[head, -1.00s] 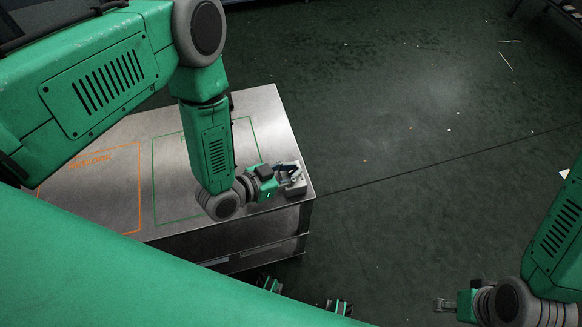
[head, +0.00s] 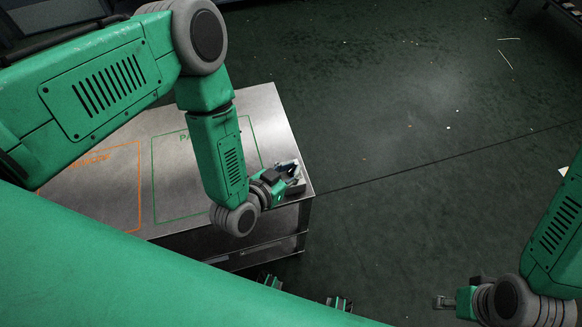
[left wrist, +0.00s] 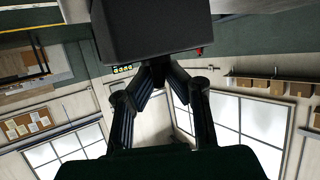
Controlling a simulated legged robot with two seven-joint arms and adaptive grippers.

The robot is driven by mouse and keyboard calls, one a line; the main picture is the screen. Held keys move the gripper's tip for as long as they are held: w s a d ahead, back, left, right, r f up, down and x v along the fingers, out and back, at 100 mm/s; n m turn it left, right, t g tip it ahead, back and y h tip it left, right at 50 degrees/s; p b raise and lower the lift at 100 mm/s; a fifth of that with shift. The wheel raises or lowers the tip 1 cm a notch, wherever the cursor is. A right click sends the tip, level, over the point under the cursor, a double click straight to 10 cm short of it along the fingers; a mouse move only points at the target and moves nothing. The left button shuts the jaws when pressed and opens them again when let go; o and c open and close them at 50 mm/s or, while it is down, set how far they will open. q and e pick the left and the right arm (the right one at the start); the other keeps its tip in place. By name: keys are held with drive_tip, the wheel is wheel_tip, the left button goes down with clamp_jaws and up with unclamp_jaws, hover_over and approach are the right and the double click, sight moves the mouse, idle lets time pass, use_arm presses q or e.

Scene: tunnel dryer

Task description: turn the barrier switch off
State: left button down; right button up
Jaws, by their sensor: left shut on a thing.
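The barrier switch (head: 297,187) is a small grey box at the right edge of the metal table top in the head view. My left gripper (head: 291,170) is at the box, with its fingers over its upper side, and is shut on part of the switch. The fingers and arm hide the switch's moving part, so its position cannot be told. In the left wrist view the fingers (left wrist: 160,72) come together at the lower edge of a dark box shape. My right gripper (head: 441,302) is far from the table at lower right, too small to judge its opening.
The metal table (head: 258,108) has an orange outlined area (head: 139,185) and a green outlined area (head: 155,200), partly behind my left arm. Dark floor (head: 400,130) lies open to the right of the table, with small scraps on it.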

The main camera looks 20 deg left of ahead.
use_arm(q)
drive_tip(key=c, duration=1.7)
unclamp_jaws()
drive_tip(key=shift+w+r, duration=0.15)
drive_tip(key=shift+w, duration=0.2)
drive_tip(key=shift+d, duration=0.1)
drive_tip(key=v, duration=1.1)
drive_tip(key=shift+s, duration=0.4)
